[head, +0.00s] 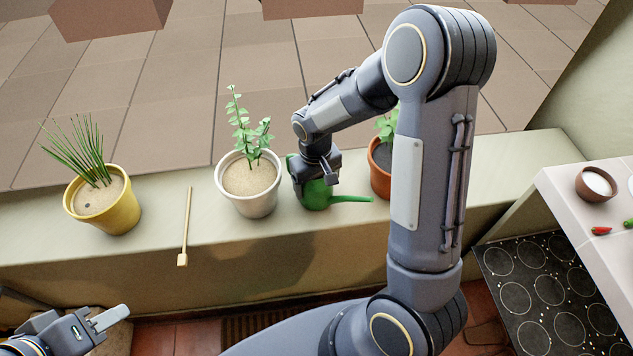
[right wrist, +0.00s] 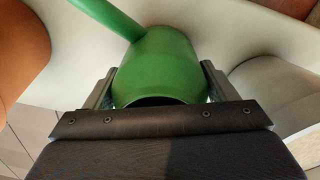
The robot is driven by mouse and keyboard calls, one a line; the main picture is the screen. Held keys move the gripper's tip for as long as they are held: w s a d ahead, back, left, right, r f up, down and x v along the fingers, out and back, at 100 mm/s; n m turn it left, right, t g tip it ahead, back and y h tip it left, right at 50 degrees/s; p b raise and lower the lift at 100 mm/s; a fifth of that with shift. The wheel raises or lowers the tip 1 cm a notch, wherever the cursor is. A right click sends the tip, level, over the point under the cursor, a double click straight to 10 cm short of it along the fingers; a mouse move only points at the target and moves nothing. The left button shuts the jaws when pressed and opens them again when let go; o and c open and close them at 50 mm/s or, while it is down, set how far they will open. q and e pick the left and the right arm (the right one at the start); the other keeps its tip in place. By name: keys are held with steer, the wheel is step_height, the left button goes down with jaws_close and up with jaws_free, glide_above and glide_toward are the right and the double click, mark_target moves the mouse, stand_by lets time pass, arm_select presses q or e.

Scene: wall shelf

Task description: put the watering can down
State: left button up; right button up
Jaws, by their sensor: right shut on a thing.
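The green watering can (head: 316,196) is at the ledge between the white pot and the terracotta pot, its spout pointing right in the head view. My right gripper (head: 318,180) is shut on it from above and hides part of its body. In the right wrist view the can (right wrist: 158,62) sits between the two fingers (right wrist: 157,88), with its spout running to the upper left. I cannot tell for sure whether its base touches the ledge (head: 330,235). My left gripper (head: 112,318) is at the lower left, away from the can; its jaw opening is not clear.
A white pot (head: 248,203) with a leafy plant stands close left of the can. A terracotta pot (head: 381,182) stands close right, partly behind my arm. A yellow pot (head: 118,213) and a wooden stick tool (head: 186,225) are further left. A counter with a hob (head: 545,290) is at right.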

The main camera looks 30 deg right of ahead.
steer(key=shift+f, duration=0.2)
steer(key=o, duration=1)
steer(key=shift+o, duration=0.2)
steer(key=shift+r, duration=0.15)
